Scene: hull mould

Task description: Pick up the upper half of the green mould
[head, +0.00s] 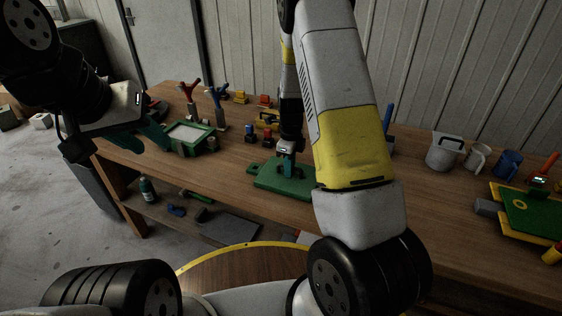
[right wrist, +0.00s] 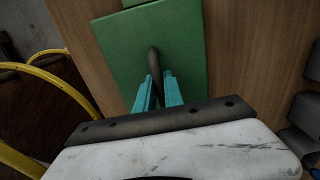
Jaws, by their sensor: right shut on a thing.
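The green mould's upper half (head: 272,182) is a flat green slab near the front edge of the bench, partly hidden in the head view by my right arm. The right wrist view shows its green top (right wrist: 125,55) with a dark curved handle (right wrist: 154,62) standing up from it. My right gripper (head: 287,165) is over the slab, its teal fingers (right wrist: 158,85) shut on the handle. I cannot tell whether the slab is raised or what lies beneath it. My left gripper (head: 143,138) is open and empty at the bench's left end.
A green-framed tray (head: 207,130) lies near my left gripper. Red and blue forked tools (head: 217,100) stand behind it. Mugs (head: 444,150) and a green-and-yellow fixture (head: 530,213) are on the right. A lower shelf holds a bottle (head: 147,190). Bench wood left of the slab is clear.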

